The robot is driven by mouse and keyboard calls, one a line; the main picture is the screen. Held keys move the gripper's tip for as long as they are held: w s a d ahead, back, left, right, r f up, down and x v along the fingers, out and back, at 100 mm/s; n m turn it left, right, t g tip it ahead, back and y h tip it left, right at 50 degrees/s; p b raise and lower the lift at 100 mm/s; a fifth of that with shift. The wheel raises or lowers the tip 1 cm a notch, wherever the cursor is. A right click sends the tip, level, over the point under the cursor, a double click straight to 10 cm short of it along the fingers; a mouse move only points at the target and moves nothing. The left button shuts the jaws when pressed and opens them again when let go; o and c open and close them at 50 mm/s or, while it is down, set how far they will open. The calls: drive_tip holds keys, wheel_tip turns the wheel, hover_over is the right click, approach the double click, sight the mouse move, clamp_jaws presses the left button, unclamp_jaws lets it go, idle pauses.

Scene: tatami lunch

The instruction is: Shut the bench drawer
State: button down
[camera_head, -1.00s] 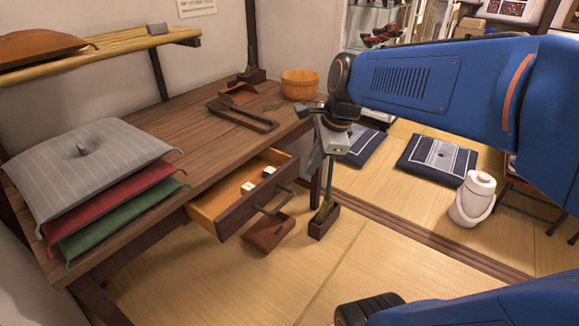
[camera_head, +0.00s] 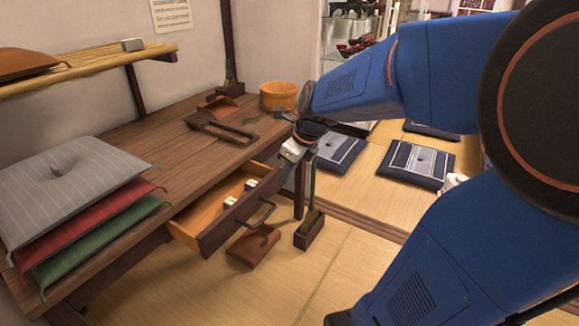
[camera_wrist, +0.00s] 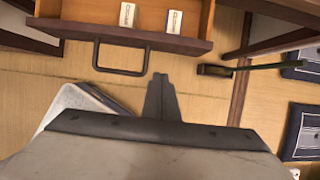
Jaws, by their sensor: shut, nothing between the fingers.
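The bench drawer (camera_head: 205,240) stands pulled out of the wooden bench (camera_head: 140,150), with its dark front and black handle (camera_head: 263,213) facing me. Two small white-and-dark blocks (camera_head: 240,192) lie inside it. In the wrist view the drawer (camera_wrist: 190,43) is at the top, and its handle (camera_wrist: 121,72) hangs left of my fingers. My gripper (camera_head: 284,172) is near the right end of the drawer front. Its fingers (camera_wrist: 160,82) are shut and empty, and they appear apart from the handle in the wrist view. The fingertips are hard to make out in the head view.
Stacked cushions (camera_head: 75,185) lie on the bench's left end. A wooden tub (camera_head: 279,96) and a dark tool (camera_head: 221,128) are farther back. A narrow dark box (camera_head: 309,230) and a brown dustpan-like thing (camera_head: 253,247) stand on the tatami by the drawer.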

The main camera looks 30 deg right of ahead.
drive_tip(key=shift+w+a+f, duration=0.45)
drive_tip(key=shift+w+f, duration=0.1)
drive_tip(key=shift+w, duration=0.25)
drive_tip(key=shift+w+a+f, duration=0.4)
drive_tip(key=shift+w+f, duration=0.15)
drive_tip(key=shift+w, duration=0.25)
drive_tip(key=shift+w+a+f, duration=0.45)
drive_tip(key=shift+w+f, duration=0.1)
drive_tip(key=shift+w, duration=0.25)
drive_tip(key=w+a, duration=0.1)
drive_tip(key=w, duration=0.2)
drive_tip(key=w+a, duration=0.2)
drive_tip(key=w, duration=0.2)
drive_tip(key=w+a, duration=0.2)
drive_tip(key=w, duration=0.1)
drive_tip(key=shift+w+a, duration=0.15)
